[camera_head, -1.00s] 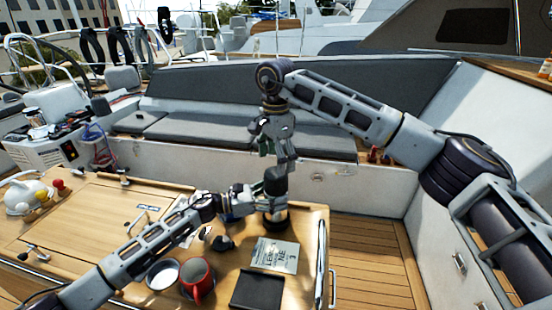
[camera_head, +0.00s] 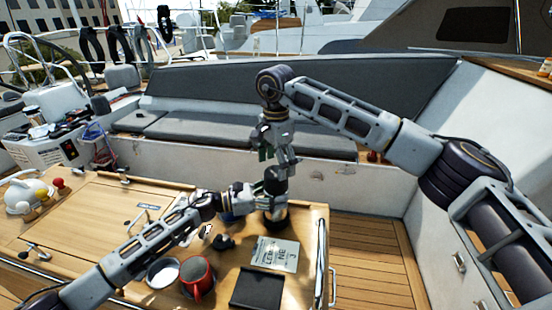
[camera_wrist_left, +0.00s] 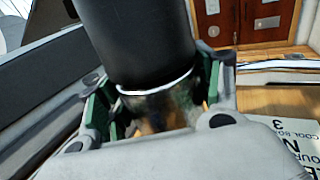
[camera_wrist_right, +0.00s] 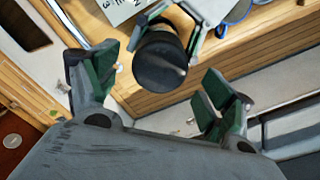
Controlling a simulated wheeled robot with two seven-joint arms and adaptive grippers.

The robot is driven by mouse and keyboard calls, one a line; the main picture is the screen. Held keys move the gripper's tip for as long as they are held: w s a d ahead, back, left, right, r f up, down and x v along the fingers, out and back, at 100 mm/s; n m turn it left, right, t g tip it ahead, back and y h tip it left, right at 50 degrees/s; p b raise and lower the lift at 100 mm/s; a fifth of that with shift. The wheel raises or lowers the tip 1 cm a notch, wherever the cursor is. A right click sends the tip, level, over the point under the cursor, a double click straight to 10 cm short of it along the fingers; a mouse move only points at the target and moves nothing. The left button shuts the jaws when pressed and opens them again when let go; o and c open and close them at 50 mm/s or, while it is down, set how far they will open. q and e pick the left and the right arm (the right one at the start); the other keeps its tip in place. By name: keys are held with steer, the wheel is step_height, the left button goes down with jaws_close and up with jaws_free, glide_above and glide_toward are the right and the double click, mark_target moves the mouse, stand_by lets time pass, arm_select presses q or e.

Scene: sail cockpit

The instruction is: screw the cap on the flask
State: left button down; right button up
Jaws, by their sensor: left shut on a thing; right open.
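The flask (camera_wrist_left: 165,105) stands on the wooden table with a steel band in its middle. A wide black cap-like part (camera_wrist_left: 140,40) sits over this band in the left wrist view; whether it is screwed tight cannot be told. My left gripper (camera_head: 264,196) is shut around the band from the left. In the right wrist view the round black top (camera_wrist_right: 160,62) lies beyond and between the fingertips. My right gripper (camera_head: 279,160) is open, pointing down just above the flask, with its fingers apart and empty.
A rail (camera_head: 321,262) runs along the table's right edge. A kettle (camera_head: 27,195) stands far left.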

steer(key=shift+f, duration=3)
steer(key=c, duration=1.1)
steer(key=shift+m, duration=0.3)
